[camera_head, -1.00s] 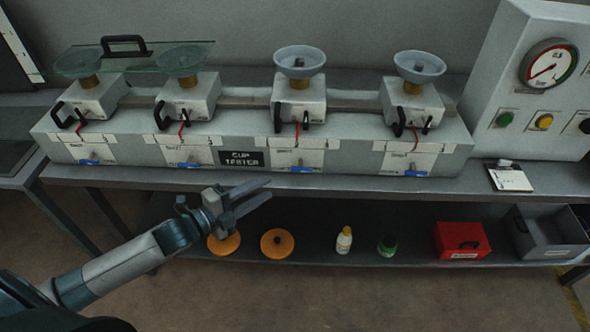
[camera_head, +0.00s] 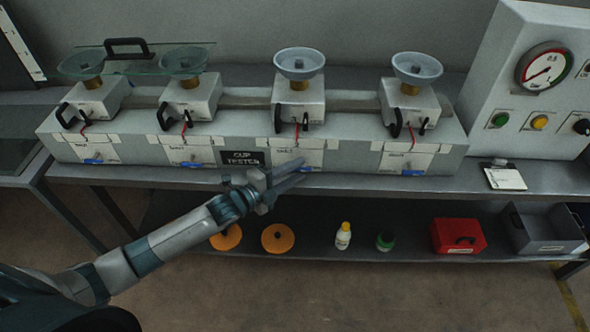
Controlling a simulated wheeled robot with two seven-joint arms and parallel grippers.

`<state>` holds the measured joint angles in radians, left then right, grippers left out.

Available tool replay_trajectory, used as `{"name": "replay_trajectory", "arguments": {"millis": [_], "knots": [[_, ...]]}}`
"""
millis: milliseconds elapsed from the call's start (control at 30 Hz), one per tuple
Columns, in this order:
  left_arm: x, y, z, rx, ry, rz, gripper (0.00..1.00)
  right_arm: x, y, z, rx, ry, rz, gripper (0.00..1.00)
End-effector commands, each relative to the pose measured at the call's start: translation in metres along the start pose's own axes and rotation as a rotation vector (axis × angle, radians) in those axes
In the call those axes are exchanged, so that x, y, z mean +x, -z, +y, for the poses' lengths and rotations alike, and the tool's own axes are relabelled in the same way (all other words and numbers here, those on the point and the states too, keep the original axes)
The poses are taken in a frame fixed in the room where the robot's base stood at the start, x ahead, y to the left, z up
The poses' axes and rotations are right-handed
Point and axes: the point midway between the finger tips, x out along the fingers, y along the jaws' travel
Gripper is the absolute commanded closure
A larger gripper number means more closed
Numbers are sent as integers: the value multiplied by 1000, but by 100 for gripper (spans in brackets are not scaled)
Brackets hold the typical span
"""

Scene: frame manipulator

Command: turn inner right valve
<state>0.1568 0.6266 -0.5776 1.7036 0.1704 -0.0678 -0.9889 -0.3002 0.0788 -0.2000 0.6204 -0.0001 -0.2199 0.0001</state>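The cup tester is a long grey bench unit (camera_head: 130,149) with several stations, each with a small blue valve handle low on its front. The inner right valve (camera_head: 308,169) is at the third station from the left, and my fingers partly cover it. My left gripper (camera_head: 302,171) reaches in from the left, its two fingers apart with a gap between them. Its tips overlap that valve in the picture; I cannot tell whether they touch it. The outer right valve (camera_head: 410,172) and both left valves (camera_head: 191,163) are clear of the gripper. My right gripper is not in view.
A grey cup (camera_head: 300,62) tops the third station. A glass plate with a black handle (camera_head: 125,48) lies across the two left cups. A control panel (camera_head: 520,90) stands right. The lower shelf holds orange discs (camera_head: 278,238), bottles, a red box (camera_head: 458,236) and a grey bin.

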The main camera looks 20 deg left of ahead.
Motion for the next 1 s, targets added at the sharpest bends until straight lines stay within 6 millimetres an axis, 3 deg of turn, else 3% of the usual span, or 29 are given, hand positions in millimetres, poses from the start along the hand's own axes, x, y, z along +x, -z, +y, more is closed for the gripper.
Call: {"name": "replay_trajectory", "arguments": {"millis": [267,400,733,1000], "knots": [[1,0,0,0,1,0,71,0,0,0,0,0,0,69],[0,0,0,0,1,0,100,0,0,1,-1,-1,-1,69],[0,0,2,-10,11,3,100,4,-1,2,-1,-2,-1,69],[1,-1,7,-71,71,20,100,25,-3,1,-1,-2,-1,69]]}}
